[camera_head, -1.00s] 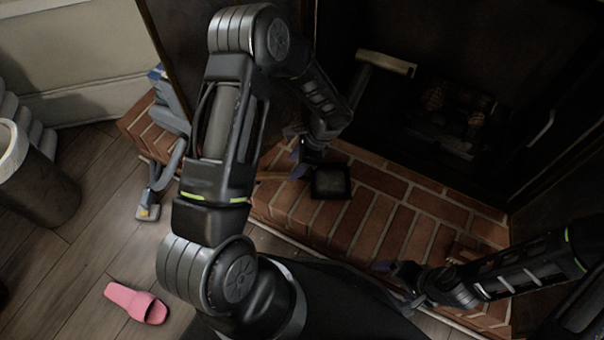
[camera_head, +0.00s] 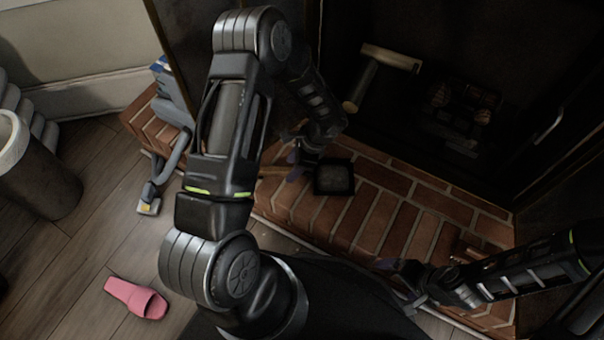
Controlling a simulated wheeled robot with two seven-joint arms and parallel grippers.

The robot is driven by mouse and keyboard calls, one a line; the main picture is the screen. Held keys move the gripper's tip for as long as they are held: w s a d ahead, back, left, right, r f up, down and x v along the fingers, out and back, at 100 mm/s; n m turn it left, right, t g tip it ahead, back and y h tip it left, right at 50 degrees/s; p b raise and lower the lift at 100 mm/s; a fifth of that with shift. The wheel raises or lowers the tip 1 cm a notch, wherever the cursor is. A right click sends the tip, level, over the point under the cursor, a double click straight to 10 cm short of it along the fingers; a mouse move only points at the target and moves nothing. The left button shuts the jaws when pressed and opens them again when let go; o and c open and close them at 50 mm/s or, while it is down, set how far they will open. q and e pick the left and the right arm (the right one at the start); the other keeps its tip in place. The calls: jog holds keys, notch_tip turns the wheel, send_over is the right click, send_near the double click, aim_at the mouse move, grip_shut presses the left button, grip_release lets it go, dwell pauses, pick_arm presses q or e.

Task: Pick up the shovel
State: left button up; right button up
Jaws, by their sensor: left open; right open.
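The shovel has a dark square pan (camera_head: 335,178) and a wooden handle that runs left from it. It lies on the brick hearth. My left gripper (camera_head: 297,164) is over the shovel's handle, just left of the pan, and is open. Its fingers and wrist hide part of the handle, and I cannot tell whether they touch it. My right gripper (camera_head: 396,276) is open and empty over the front of the hearth at the lower right, apart from the shovel.
Logs (camera_head: 460,105) lie inside. The brick hearth (camera_head: 400,215) is mostly bare. A vacuum (camera_head: 165,165), a bin (camera_head: 35,175) and a pink slipper (camera_head: 137,298) stand or lie at left.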

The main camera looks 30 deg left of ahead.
pick_arm(q)
jog(key=b+x, duration=0.1)
jog(key=x, duration=0.2)
jog(key=shift+s+a+f, duration=0.1)
jog(key=shift+a+f, duration=0.05)
jog(key=shift+f, duration=0.2)
jog(key=shift+c, duration=0.2)
grip_shut()
dwell(0.4)
